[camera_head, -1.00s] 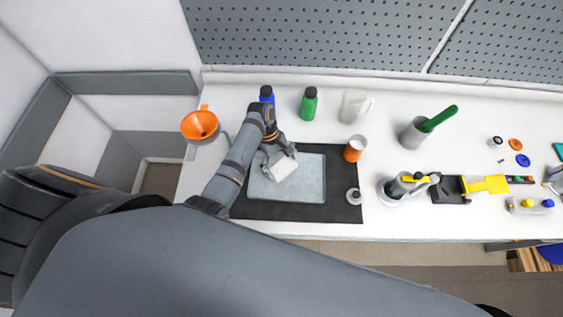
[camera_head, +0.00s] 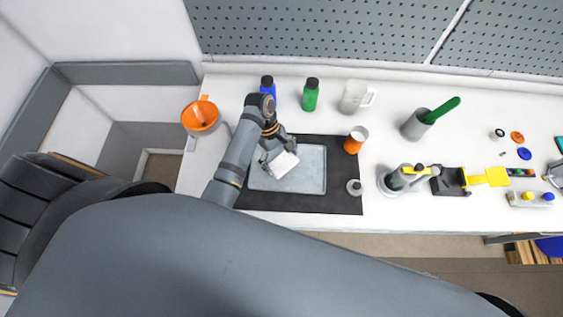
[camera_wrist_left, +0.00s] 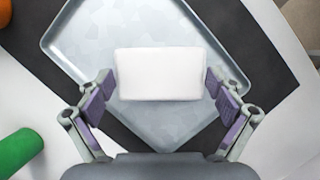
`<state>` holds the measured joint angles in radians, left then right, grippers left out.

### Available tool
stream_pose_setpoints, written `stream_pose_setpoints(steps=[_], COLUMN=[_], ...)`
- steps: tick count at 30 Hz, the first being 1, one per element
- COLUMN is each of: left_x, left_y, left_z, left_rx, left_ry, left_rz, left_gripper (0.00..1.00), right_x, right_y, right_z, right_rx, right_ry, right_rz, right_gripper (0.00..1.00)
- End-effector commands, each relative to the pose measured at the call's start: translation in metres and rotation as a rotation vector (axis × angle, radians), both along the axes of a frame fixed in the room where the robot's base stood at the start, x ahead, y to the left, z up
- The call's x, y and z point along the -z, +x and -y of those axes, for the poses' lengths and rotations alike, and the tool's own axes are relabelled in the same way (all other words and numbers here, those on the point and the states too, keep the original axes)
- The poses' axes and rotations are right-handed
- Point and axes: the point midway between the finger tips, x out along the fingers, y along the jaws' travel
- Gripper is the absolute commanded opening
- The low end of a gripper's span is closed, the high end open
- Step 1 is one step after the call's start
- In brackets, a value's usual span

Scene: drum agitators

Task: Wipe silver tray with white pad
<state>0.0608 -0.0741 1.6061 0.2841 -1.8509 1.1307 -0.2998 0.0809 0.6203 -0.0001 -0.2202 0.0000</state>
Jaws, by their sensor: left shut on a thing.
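The silver tray (camera_head: 312,180) lies flat on a black mat (camera_head: 342,200) on the white workbench. The white pad (camera_head: 283,163) is over the left part of the tray. My left gripper (camera_head: 272,158) is shut on the pad. In the left wrist view the pad (camera_wrist_left: 159,74) sits between the two fingers of the gripper (camera_wrist_left: 160,88), with the tray (camera_wrist_left: 150,120) behind it. I cannot tell whether the pad touches the tray. My right gripper is not in view.
An orange cup (camera_head: 356,140) and a small round item (camera_head: 354,187) stand on the mat's right side. A blue bottle (camera_head: 268,87), a green bottle (camera_head: 310,95) and a clear jug (camera_head: 353,97) stand behind. An orange funnel (camera_head: 201,117) is at left.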

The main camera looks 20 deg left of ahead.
Motion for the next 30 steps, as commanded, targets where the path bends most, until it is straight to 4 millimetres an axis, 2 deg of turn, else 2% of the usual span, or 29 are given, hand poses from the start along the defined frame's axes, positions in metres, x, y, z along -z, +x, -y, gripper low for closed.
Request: stream_pose_setpoints(steps=[6, 17, 27, 30], left_x=[-0.021, -0.024, -0.052, -0.053], left_y=[0.001, 0.001, 0.002, 0.001], left_z=[0.000, 0.000, 0.000, 0.000], left_rx=[0.000, 0.000, -0.001, 0.000], left_ry=[-0.001, -0.001, -0.001, -0.001], left_rz=[0.003, 0.003, 0.005, 0.003], left_gripper=[0.59, 0.59, 0.59, 0.59], right_x=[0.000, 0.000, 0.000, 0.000], right_y=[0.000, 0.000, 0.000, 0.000], right_z=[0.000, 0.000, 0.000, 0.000], right_rx=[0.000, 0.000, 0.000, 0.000], right_ry=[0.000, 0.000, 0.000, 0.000], right_rz=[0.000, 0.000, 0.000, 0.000], right_gripper=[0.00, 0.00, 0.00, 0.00])
